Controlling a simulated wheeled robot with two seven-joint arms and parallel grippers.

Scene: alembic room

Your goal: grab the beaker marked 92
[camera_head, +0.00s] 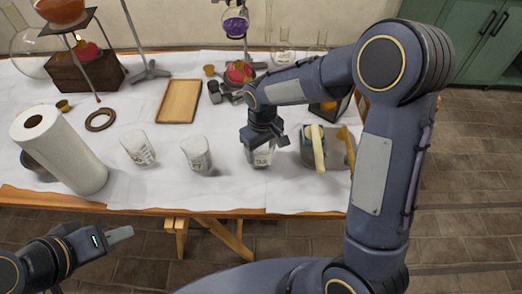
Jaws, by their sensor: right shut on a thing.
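Three clear glass beakers stand near the front of the white-covered table: a left beaker (138,149), a middle beaker (196,155) and a right beaker (262,157). Each has dark print, too small for me to read as a number. My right gripper (265,141) points down over the right beaker and is shut on it at its upper part. The gripper hides part of the rim. The right beaker appears to be on or just above the table. My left gripper (120,235) is low at the left, in front of the table and away from the beakers; its finger gap does not show clearly.
A paper towel roll (62,150) stands at the front left. A grey container (337,148) with a yellow-handled thing is right of my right gripper.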

